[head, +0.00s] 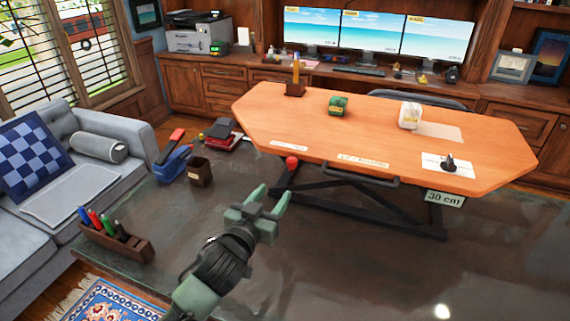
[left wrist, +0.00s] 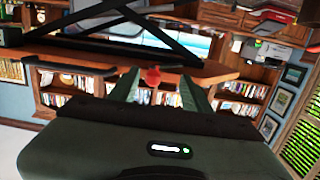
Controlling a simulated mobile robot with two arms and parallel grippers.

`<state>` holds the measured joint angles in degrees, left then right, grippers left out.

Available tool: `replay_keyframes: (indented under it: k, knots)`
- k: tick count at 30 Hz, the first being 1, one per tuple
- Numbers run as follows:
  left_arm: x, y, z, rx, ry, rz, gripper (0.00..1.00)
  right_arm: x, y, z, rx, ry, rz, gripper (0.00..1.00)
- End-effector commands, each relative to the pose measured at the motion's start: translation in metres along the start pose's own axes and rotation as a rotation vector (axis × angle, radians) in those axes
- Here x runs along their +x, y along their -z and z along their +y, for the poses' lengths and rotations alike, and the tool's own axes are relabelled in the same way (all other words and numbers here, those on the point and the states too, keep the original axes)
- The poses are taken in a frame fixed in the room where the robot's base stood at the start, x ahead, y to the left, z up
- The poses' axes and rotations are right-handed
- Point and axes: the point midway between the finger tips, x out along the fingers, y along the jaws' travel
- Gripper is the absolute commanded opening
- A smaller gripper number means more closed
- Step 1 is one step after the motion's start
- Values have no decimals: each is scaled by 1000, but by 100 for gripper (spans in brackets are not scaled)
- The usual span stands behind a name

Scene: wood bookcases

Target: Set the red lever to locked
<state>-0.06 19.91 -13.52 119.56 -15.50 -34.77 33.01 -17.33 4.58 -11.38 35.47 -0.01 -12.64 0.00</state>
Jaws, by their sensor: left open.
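The red lever shows as a round red knob (head: 292,162) under the front left edge of the orange wooden tabletop (head: 390,128). Its arm is mostly hidden, and I cannot tell its setting. My left gripper (head: 273,194) is open and empty, below and a little left of the knob in the head view, apart from it. In the left wrist view, the red knob (left wrist: 152,76) appears between the two open green fingers (left wrist: 157,90), beyond their tips. My right gripper is not in view.
The tabletop stands on dark crossed legs (head: 365,205) on a dark glossy surface. A dark bar handle (head: 360,176) runs under its front edge. A "30 cm" sign (head: 444,199) is at right. A brown cup (head: 200,172), blue stapler-like item (head: 173,164) and pen tray (head: 115,240) stand left.

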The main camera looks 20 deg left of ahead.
Motion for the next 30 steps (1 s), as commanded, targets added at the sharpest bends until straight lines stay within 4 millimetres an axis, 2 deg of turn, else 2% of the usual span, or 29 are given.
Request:
replay_keyframes:
  k: [1, 3, 6, 18, 23, 30]
  knots:
    - [5, 16, 2, 2, -15, 48, 48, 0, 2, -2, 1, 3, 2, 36]
    - [10, 29, 4, -3, -30, 88, 48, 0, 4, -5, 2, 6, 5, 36]
    - [17, 36, 5, -7, -35, 103, 48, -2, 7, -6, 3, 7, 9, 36]
    - [76, 40, 7, -5, -34, 99, 48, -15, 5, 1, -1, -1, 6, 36]
    - [86, 40, 7, -6, -34, 99, 48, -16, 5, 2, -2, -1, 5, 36]
    - [87, 39, 7, -6, -34, 98, 48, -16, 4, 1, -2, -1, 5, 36]
